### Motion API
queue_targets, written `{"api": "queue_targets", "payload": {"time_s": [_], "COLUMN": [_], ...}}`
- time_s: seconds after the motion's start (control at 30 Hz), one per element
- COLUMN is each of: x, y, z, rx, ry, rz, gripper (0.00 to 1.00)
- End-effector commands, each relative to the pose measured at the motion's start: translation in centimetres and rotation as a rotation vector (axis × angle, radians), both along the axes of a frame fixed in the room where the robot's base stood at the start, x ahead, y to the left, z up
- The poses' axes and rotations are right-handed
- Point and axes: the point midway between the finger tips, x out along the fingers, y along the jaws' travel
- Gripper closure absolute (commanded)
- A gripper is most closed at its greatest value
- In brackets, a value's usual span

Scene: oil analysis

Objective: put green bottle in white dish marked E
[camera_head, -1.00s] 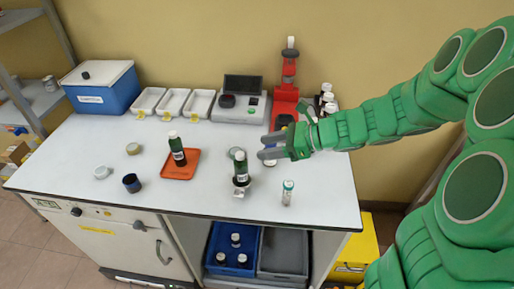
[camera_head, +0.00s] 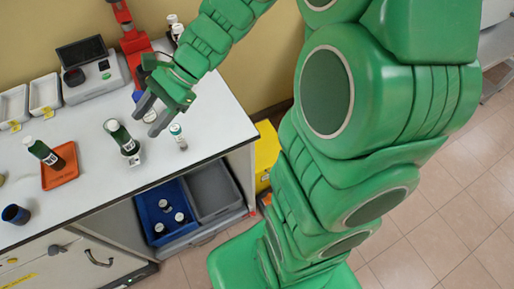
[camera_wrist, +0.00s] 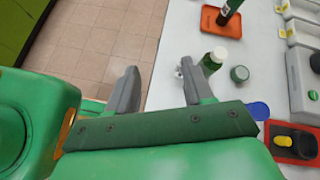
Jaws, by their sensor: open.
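My gripper (camera_head: 149,113) is open and empty, just right of the nearer bottle. Two white dishes (camera_head: 46,93) (camera_head: 13,102) show at the left edge of the head view; their yellow labels are too small to read.
A small vial (camera_head: 178,137) stands right of the nearer bottle. A grey device (camera_head: 93,84) and a red apparatus (camera_head: 137,53) stand behind, with white-capped bottles (camera_head: 176,29). A dark blue cup (camera_head: 15,214) is at left. Blue (camera_head: 150,205) and grey (camera_head: 211,188) bins sit below.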

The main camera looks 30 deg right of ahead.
Motion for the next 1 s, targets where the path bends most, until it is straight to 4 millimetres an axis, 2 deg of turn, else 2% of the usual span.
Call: {"api": "queue_targets", "payload": {"time_s": [0.03, 0.2, 0.5, 0.8, 1.0], "x": [-1.4, -5.7, -12.1, -17.1, -19.2], "y": [-0.1, -1.3, -5.2, -10.8, -14.3], "z": [0.2, 0.2, 0.4, 0.8, 1.5], "rx": [-0.031, -0.136, -0.324, -0.515, -0.626], "ry": [-0.039, -0.155, -0.338, -0.47, -0.52], "rz": [0.055, 0.242, 0.565, 0.875, 1.034], "gripper": [0.49, 0.49, 0.49, 0.49, 0.49]}}
